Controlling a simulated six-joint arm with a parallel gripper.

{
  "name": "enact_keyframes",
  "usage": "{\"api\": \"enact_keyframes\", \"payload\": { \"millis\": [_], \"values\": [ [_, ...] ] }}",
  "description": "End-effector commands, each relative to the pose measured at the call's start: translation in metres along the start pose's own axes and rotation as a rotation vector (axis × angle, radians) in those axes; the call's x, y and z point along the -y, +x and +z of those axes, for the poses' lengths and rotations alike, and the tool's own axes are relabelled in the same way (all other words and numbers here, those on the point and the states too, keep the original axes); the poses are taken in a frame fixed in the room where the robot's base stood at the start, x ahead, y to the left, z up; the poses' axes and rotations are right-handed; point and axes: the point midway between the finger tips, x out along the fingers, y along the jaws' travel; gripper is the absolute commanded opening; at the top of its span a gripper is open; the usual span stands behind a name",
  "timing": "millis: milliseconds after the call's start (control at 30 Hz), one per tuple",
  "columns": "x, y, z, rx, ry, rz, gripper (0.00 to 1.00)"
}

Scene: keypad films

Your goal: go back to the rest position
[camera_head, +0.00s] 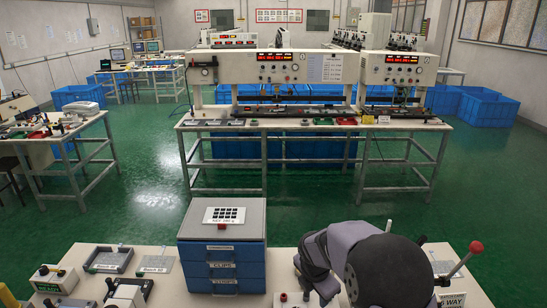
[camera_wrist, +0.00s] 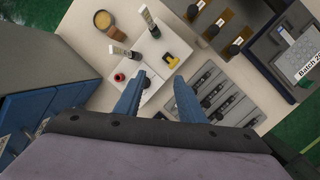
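In the wrist view my gripper (camera_wrist: 159,80) has its two blue fingers spread apart, with nothing held between them. The fingers reach over a white board (camera_wrist: 150,62) and the near edge of a grey slotted tray (camera_wrist: 222,88) holding several dark pieces. In the head view my arm (camera_head: 350,255) is folded low at the front right, over the near bench. The gripper's fingers cannot be made out there.
A blue drawer cabinet (camera_head: 222,268) stands left of my arm. The board carries a small yellow-and-black item (camera_wrist: 171,60) and small tubes. Amber strips (camera_wrist: 237,42) lie beyond. A red-knobbed lever (camera_head: 475,247) rises on the right. Green floor (camera_head: 300,205) is clear beyond.

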Motion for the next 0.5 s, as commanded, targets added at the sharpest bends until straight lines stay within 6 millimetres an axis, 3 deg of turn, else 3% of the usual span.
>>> {"api": "enact_keyframes", "payload": {
  "millis": [267, 500],
  "values": [
    [0.086, -0.044, -0.024, -0.052, 0.807, -0.107, 0.36],
    [0.157, -0.073, -0.060, -0.048, 1.481, -0.231, 0.36]
  ]
}}
